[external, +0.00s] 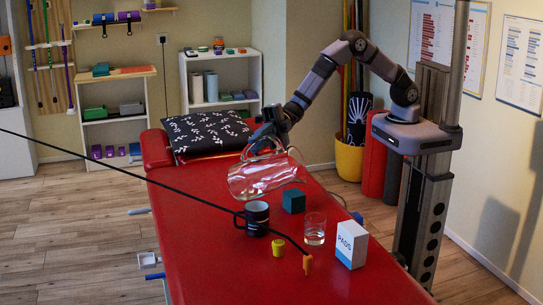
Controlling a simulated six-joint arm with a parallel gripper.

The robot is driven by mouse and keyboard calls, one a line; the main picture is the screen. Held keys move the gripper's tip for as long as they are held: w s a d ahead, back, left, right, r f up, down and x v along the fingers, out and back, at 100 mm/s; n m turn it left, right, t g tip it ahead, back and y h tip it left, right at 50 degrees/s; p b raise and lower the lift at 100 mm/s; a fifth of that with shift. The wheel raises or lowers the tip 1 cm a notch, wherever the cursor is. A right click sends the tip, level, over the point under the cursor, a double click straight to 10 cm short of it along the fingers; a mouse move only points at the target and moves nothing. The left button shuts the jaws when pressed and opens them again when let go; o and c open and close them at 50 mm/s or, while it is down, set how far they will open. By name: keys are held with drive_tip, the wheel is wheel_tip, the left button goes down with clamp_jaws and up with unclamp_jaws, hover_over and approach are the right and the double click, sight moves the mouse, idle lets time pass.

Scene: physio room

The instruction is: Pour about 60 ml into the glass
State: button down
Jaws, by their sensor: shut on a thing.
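My gripper (267,146) is shut on a clear glass jug (262,180) above the red treatment table. The jug is tilted far over, almost lying on its side in the air. How much liquid it holds is hard to tell. A clear drinking glass (314,230) stands upright on the table, lower and to the right in the picture, apart from the jug. It seems to have some clear liquid in its lower part. No stream between jug and glass can be made out.
Around the glass on the red table (215,235) stand a dark mug (257,219), a dark green cube (293,201), a white PADS box (351,244), a yellow item (278,248) and an orange item (307,265). A patterned pillow (207,133) lies at the far end. A thin black line crosses the view.

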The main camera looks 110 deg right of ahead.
drive_tip(key=w+d+m+p, duration=0.1)
drive_tip(key=w+d+r+m+p, duration=0.1)
drive_tip(key=m, duration=0.1)
drive_tip(key=shift+w+m, duration=0.2)
drive_tip(key=shift+m, duration=0.1)
drive_tip(key=shift+w+d+f+m+p, duration=0.15)
drive_tip(key=shift+w+d+m+p, duration=0.25)
drive_tip(key=shift+m+p, duration=0.2)
drive_tip(key=shift+w+d+f+m+g, duration=0.3)
drive_tip(key=shift+w+d+f+m, duration=0.1)
drive_tip(key=shift+w+m, duration=0.25)
drive_tip(key=shift+w+d+f+m, duration=0.55)
drive_tip(key=shift+w+f+m, duration=0.1)
drive_tip(key=shift+m, duration=0.3)
drive_tip(key=shift+w+d+f+m+y+b, duration=0.15)
drive_tip(key=shift+w+d+f+m+b, duration=0.1)
drive_tip(key=shift+f+m, duration=0.2)
drive_tip(key=shift+w+d+f+m+y+b, duration=0.15)
drive_tip(key=shift+w+f+m, duration=0.1)
drive_tip(key=shift+f+m, duration=0.2)
drive_tip(key=shift+w+d+f+m+g, duration=0.15)
drive_tip(key=shift+w+f+m+g, duration=0.2)
drive_tip(key=shift+m, duration=0.55)
drive_tip(key=shift+f, duration=0.1)
